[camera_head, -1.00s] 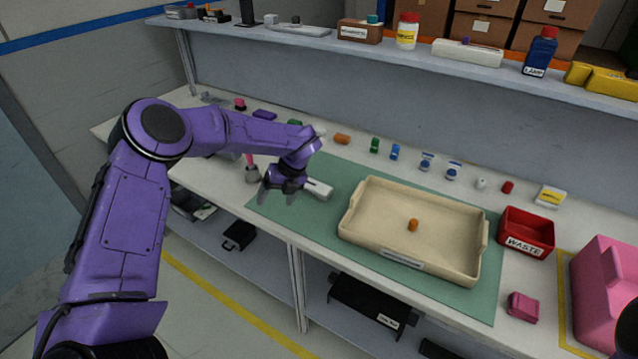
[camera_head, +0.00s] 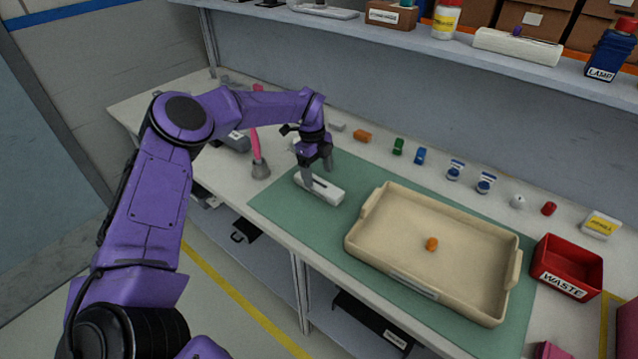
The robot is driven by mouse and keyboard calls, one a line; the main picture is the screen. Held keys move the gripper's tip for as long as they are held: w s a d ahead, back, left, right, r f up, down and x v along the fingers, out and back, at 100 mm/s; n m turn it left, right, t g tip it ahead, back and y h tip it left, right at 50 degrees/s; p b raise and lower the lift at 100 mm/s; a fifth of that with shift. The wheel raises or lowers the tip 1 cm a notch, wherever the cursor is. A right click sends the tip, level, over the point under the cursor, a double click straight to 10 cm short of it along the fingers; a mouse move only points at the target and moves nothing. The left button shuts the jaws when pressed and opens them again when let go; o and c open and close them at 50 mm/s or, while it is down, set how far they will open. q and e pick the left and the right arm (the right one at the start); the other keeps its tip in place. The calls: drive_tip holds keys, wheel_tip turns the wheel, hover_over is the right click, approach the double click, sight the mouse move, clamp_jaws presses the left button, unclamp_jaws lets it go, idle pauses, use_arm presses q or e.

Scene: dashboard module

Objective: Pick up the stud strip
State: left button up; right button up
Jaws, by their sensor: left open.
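A short white strip with a dark slot along its top (camera_head: 328,193), which I take for the stud strip, lies on the green mat (camera_head: 278,207) near its left end. My left gripper (camera_head: 317,177) points down right at the strip, with its fingers apart. One finger overlaps the strip's left part in this view, and I cannot tell whether it touches. The gripper hides part of the strip. My right gripper is not in view.
A beige tray (camera_head: 372,250) with a small orange part (camera_head: 432,244) stands on the mat to the right. A red waste bin (camera_head: 566,270) is beyond it. Several small coloured parts line the back.

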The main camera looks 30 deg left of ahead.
sight(318, 183)
use_arm(q)
wheel_tip(318, 183, down, 3)
drive_tip(key=shift+d+r+p, duration=0.1)
drive_tip(key=shift+r+p, duration=0.05)
drive_tip(key=shift+p, duration=0.15)
drive_tip(key=shift+s+f, duration=0.1)
drive_tip(key=shift+f, duration=0.1)
drive_tip(key=c, duration=1)
drive_tip(key=shift+c, duration=1)
drive_tip(key=shift+r, duration=0.1)
